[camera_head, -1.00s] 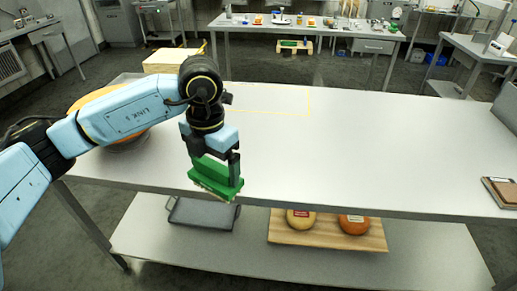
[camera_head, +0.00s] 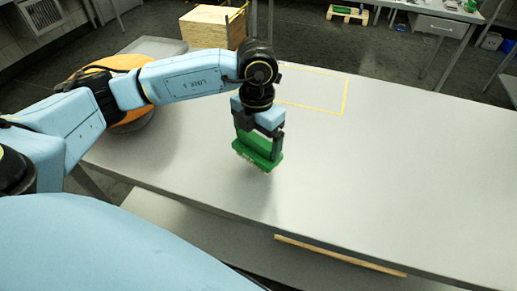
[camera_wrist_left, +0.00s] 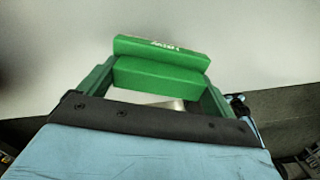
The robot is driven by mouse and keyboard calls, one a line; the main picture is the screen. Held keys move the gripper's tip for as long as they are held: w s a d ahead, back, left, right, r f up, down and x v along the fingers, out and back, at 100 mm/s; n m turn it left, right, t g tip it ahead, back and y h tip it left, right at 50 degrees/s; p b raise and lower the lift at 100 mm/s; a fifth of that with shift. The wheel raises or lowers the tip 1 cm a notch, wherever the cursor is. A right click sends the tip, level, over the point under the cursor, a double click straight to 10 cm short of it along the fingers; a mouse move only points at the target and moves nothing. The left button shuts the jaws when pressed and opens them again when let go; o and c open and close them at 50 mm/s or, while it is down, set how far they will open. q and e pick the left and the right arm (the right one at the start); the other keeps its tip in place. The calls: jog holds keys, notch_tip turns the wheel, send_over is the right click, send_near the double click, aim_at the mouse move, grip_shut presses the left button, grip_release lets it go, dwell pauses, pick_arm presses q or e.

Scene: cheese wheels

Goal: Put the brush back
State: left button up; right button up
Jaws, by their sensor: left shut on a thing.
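A green brush (camera_head: 258,153) with pale bristles underneath is held in my left gripper (camera_head: 260,143), over the grey table (camera_head: 370,180). The gripper points down and is shut on the brush's green body. In the left wrist view the brush (camera_wrist_left: 161,62) shows as a green block between the fingers, with small white lettering on its top edge. I cannot tell how far above the table the bristles are. My right gripper is not in view.
A yellow outlined rectangle (camera_head: 345,95) lies on the table behind the arm. An orange cheese wheel (camera_head: 110,65) sits at the left, partly hidden by my arm. A wooden box (camera_head: 207,30) stands beyond the table. The table's right half is clear.

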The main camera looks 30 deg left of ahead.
aim_at(258, 149)
pick_arm(q)
jog(key=shift+w+f, duration=0.1)
jog(key=shift+f, duration=1.9)
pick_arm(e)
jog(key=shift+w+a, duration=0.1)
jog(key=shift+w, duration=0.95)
pick_arm(q)
jog(key=shift+f, duration=0.15)
jog(key=o, duration=0.6)
jog(key=shift+o, duration=0.4)
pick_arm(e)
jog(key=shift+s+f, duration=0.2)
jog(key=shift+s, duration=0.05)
pick_arm(q)
jog(key=shift+r, duration=0.2)
notch_tip(258, 149, up, 12)
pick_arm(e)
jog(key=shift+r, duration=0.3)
